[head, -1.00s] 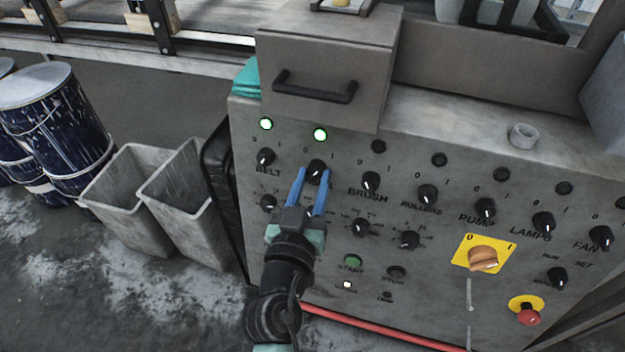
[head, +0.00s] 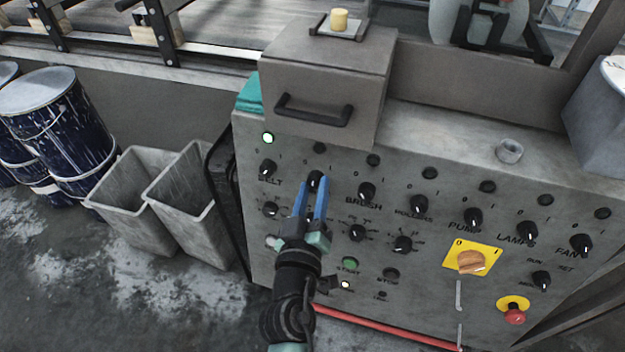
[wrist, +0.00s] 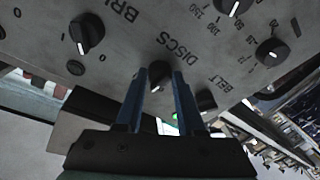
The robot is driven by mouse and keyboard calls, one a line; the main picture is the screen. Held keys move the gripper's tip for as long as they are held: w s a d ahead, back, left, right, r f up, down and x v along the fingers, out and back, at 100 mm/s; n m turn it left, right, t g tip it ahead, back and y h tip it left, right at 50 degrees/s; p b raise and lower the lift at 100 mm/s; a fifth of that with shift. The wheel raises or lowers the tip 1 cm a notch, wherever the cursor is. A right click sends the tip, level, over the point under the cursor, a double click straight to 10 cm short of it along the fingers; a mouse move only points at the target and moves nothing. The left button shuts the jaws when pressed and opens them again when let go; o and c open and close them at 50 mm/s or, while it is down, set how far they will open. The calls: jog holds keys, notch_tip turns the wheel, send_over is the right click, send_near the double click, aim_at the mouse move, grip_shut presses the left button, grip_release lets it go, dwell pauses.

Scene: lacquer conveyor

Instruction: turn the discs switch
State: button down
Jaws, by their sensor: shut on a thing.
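The discs switch is a black rotary knob (head: 315,178) between the belt and brush switches on the grey control panel (head: 420,265). Its lamp (head: 320,147) above is dark. My gripper (head: 313,190) is at the knob, with one blue finger on each side, shut on it. In the wrist view the knob (wrist: 160,69) shows between the fingertips (wrist: 159,76), beside the word DISCS. The fingers cover part of the label in the head view. I cannot tell the pointer's exact angle.
The belt switch (head: 268,167) with its green lit lamp (head: 268,138) is close on the left. The brush switch (head: 367,190) is close on the right. A box with a black handle (head: 312,110) juts out above. A red emergency button (head: 515,316) sits lower right.

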jog(key=n+p, duration=0.4)
jog(key=p, duration=0.1)
jog(key=shift+r+n+g+y, duration=0.3)
jog(key=shift+n+g+y, duration=0.1)
jog(key=shift+d+f+n+p, duration=0.1)
jog(key=shift+n+p, duration=1.25)
jog(key=shift+n, duration=0.05)
jog(key=c, duration=0.5)
grip_release()
jog(key=s, duration=0.4)
jog(key=s+a+r, duration=0.1)
jog(key=s, duration=0.3)
jog(key=s+r+b, duration=0.1)
jog(key=s, duration=0.3)
jog(key=shift+s+a, duration=0.2)
jog(key=shift+s, duration=0.15)
